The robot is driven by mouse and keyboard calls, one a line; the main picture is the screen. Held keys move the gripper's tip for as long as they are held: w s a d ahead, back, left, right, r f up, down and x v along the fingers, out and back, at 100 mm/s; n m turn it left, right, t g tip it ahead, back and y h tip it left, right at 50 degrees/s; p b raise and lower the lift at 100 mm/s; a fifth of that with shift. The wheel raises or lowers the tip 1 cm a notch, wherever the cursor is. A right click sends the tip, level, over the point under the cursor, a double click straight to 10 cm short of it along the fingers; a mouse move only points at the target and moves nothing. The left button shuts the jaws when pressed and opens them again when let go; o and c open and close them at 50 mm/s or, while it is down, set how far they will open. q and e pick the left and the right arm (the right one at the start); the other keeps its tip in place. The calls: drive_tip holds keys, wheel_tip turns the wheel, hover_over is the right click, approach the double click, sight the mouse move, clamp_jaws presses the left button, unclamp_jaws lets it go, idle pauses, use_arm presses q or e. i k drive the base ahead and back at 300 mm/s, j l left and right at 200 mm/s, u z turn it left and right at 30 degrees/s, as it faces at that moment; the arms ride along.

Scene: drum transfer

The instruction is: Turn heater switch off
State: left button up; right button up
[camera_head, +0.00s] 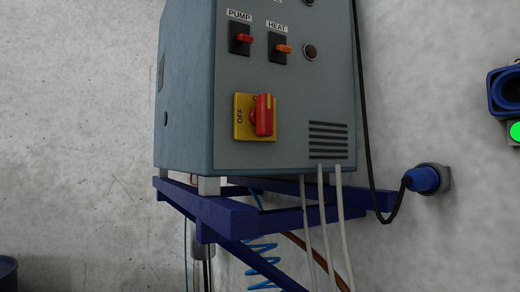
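The heater switch (283,48) is an orange toggle on a black plate under a label reading HEAT. It sits on the upper front of a blue-grey control box (230,160). Its lever points to the right and toward me; I cannot tell from it whether it is on or off. A similar red switch (243,38) labelled PUMP is to its left. Neither of my grippers shows in the head view.
A red rotary knob on a yellow plate (240,130) marked OFF is below the switches. A dark round lamp or button (310,52) is right of the heater switch. The box stands on a blue frame (225,215). Cables hang below, and a blue plug (424,180) is on the right wall.

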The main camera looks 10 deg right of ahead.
sight(262, 117)
drive_tip(key=k+j+z, duration=0.2)
drive_tip(key=z, duration=0.15)
drive_tip(key=k+j+z, duration=0.15)
drive_tip(key=k+z, duration=0.15)
drive_tip(key=k+l+z, duration=0.1)
drive_tip(key=z, duration=0.25)
